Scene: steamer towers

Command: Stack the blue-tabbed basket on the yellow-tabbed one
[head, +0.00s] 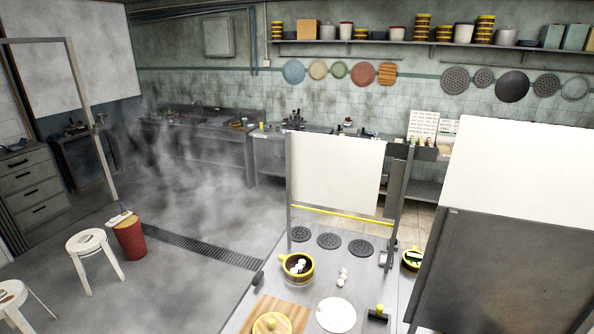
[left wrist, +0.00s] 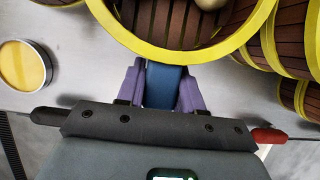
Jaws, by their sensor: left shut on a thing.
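In the left wrist view, the purple fingers of my left gripper (left wrist: 161,88) are shut on the blue tab (left wrist: 160,86) of a brown slatted basket (left wrist: 175,25) with a yellow rim. A pale round bun shows inside it at the top edge; its far side is cut off. In the head view, a yellow-rimmed basket (head: 296,267) with several white buns stands on the steel table. Another yellow-rimmed basket (head: 411,259) is partly hidden at the right. Neither gripper shows in the head view.
More yellow-rimmed baskets (left wrist: 296,35) stand close to the right of the held one. A round yellow-topped tin (left wrist: 24,65) is at left. The head view shows a white disc (head: 336,315), a wooden board (head: 245,322), dark round plates (head: 329,241) and white hanging panels (head: 338,172).

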